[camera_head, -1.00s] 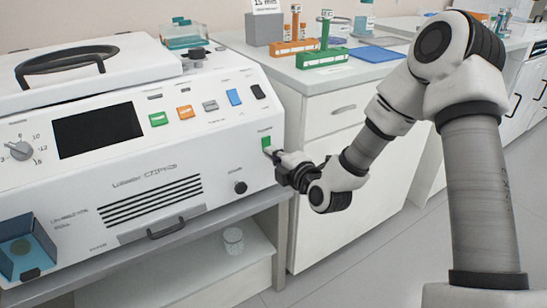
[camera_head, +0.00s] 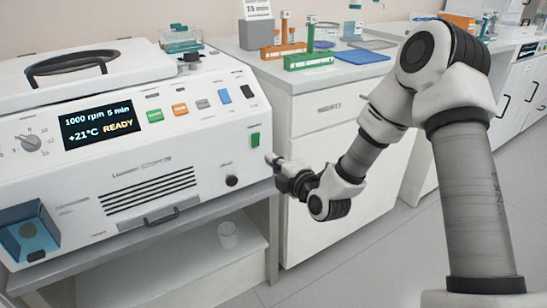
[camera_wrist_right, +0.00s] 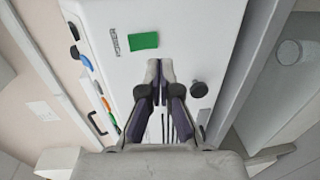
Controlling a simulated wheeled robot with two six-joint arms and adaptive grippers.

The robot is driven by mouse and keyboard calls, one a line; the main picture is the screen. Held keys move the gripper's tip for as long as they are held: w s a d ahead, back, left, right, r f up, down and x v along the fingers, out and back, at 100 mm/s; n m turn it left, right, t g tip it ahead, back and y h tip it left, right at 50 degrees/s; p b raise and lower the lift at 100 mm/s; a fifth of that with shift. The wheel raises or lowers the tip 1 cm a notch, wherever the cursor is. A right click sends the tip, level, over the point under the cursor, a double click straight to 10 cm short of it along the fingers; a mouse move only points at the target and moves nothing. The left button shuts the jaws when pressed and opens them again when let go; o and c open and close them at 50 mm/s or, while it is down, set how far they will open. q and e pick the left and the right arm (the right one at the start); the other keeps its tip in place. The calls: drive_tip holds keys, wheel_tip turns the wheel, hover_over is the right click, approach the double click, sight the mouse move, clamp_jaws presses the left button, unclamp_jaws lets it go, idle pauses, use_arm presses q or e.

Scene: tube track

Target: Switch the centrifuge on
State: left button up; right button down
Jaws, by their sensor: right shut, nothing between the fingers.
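The white centrifuge (camera_head: 200,130) stands at the left in the head view with its lid closed. Its screen (camera_head: 98,126) is lit and reads 1000 rpm, 5 min, +21°C, READY. The green power switch (camera_head: 255,139) is on the right part of its front panel and also shows in the right wrist view (camera_wrist_right: 143,41). My right gripper (camera_head: 270,159) is shut and empty, just right of and below the switch, apart from it. In the right wrist view its fingertips (camera_wrist_right: 159,66) point at the panel between the switch and a black knob (camera_wrist_right: 199,89). My left gripper is not in view.
A beaker (camera_head: 227,235) stands on the shelf below. The white cabinet (camera_head: 325,185) at the right carries orange and green tube racks (camera_head: 310,59) and a blue tray (camera_head: 361,57). Open floor lies at the lower right.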

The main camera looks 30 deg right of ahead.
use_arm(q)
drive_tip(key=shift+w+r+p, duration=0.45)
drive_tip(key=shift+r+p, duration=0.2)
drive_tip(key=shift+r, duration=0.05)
use_arm(e)
drive_tip(key=s+f, duration=0.1)
drive_tip(key=s, duration=0.6)
drive_tip(key=shift+f, duration=0.3)
drive_tip(key=shift+s, duration=0.1)
drive_tip(key=shift+d, duration=0.1)
